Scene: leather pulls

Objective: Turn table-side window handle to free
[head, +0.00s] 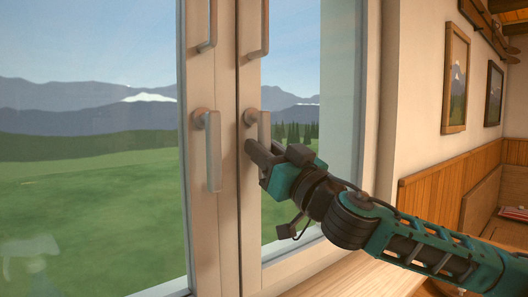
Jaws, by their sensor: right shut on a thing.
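A two-sash window fills the left and middle of the head view. The right sash, on the side of the table, has a grey handle (264,125) on a round base. It hangs downward, and its lower part is hidden by my right gripper (262,158). My right gripper comes in from the right and is shut on this handle near its lower end. The left sash has a similar handle (214,155) pointing straight down, with nothing touching it. My left gripper is not in view.
Fixed-looking grips (207,26) sit higher on both sashes. Both sashes look closed. A wooden sill (350,275) runs below my right arm. At the right are a wood-panelled wall with framed pictures (455,78) and part of a table with a red item (513,213).

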